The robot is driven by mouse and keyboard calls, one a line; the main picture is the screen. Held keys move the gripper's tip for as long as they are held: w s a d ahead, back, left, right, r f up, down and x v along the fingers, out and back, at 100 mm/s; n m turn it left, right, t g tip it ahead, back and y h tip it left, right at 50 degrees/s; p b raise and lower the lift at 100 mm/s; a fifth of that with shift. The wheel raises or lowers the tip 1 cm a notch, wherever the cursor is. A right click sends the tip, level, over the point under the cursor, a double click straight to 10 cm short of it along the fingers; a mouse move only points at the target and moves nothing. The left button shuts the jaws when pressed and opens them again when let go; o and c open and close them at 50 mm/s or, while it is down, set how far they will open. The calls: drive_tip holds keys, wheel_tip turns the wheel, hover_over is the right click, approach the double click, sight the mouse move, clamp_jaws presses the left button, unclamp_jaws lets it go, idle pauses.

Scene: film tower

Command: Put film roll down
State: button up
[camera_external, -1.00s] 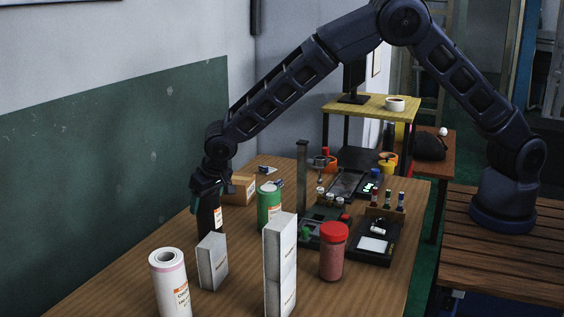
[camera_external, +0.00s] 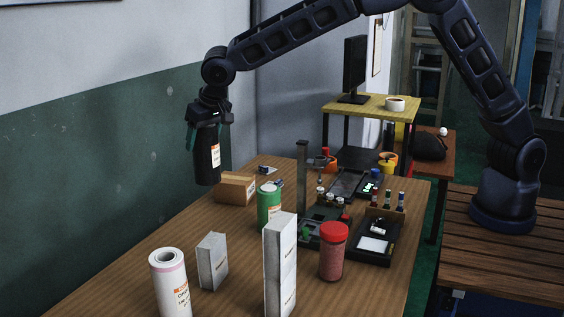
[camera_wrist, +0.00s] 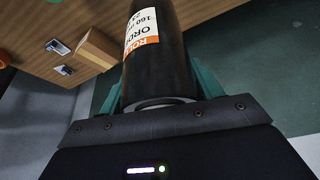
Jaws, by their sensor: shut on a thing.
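The black film roll (camera_external: 207,165) with an orange and white label hangs upright in my gripper (camera_external: 207,130). My gripper is shut around its upper end. The roll is in the air, above the far left part of the wooden table, left of the cardboard box. In the wrist view the black roll (camera_wrist: 158,60) fills the middle, between the teal fingers. A white roll (camera_external: 170,284) stands at the table's front left, and a green roll (camera_external: 269,207) stands near the middle.
The wooden table (camera_external: 120,270) has free room at its left. Two white boxes (camera_external: 212,262) (camera_external: 280,265), a red-lidded jar (camera_external: 333,252) and a cardboard box (camera_external: 236,189) stand on it. Black trays (camera_external: 372,243) and a thin post (camera_external: 302,180) are to the right.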

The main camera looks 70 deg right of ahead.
drive_tip(key=s+d+m+g+h, duration=0.1)
drive_tip(key=s+d+m, duration=0.3)
drive_tip(key=d, duration=0.6)
drive_tip(key=s+d+m+g+h, duration=0.1)
drive_tip(key=s+d+m, duration=0.3)
drive_tip(key=d, duration=0.6)
drive_tip(key=s+d+m+g+h, duration=0.1)
drive_tip(key=s+d+m, duration=0.3)
drive_tip(key=d, duration=0.6)
wheel_tip(320, 180, down, 20)
drive_tip(key=shift+s+a+r, duration=0.15)
drive_tip(key=shift+r, duration=0.05)
drive_tip(key=o, duration=1.3)
drive_tip(key=shift+f, duration=0.1)
drive_tip(key=shift+o, duration=0.2)
